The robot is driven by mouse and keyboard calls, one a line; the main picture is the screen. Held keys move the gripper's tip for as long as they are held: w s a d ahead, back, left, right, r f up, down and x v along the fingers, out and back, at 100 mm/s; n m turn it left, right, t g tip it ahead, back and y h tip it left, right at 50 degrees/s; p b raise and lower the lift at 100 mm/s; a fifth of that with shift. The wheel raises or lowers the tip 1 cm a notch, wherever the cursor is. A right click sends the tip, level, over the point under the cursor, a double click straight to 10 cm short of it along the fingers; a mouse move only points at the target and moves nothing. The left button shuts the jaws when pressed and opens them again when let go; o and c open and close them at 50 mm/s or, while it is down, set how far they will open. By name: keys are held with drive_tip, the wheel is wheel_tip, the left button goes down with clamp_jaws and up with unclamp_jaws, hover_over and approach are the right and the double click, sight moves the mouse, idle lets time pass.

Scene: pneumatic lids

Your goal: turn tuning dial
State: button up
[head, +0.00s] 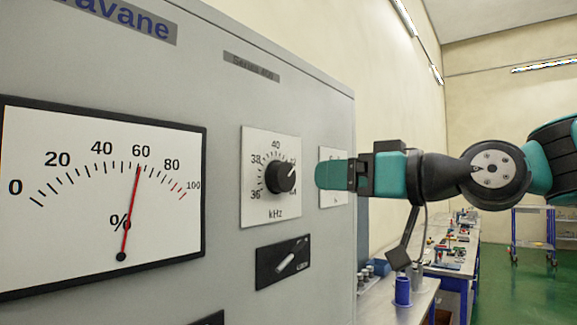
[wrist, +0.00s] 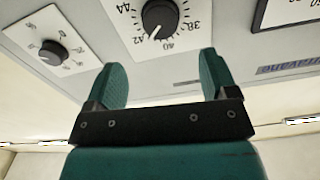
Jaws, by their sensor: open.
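The tuning dial (head: 281,177) is a black round knob on a white plate marked kHz, on the front of the grey cabinet. Its white pointer mark faces up and right in the head view, near 42. The dial also shows at the top of the wrist view (wrist: 160,17), beyond and between my fingers. My gripper (head: 322,175) has teal fingers and stands just right of the dial in the head view, in front of the panel. In the wrist view my gripper (wrist: 160,63) is open, with nothing between its fingers. It does not appear to touch the dial.
A percent meter (head: 121,190) on the left has its red needle near 60. A black switch plate (head: 283,262) sits below the dial. A smaller knob (wrist: 53,52) is beside it, its plate partly hidden by my gripper in the head view. Benches (head: 398,300) stand beyond the cabinet.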

sight(287, 178)
drive_tip(key=p+x, duration=0.4)
drive_tip(key=x, duration=0.5)
drive_tip(key=shift+w+a+r, duration=0.1)
drive_tip(key=shift+w+a, duration=0.1)
drive_tip(key=shift+a, duration=0.05)
drive_tip(key=shift+w+a, duration=0.25)
drive_tip(key=shift+a, duration=0.05)
drive_tip(key=shift+c, duration=0.2)
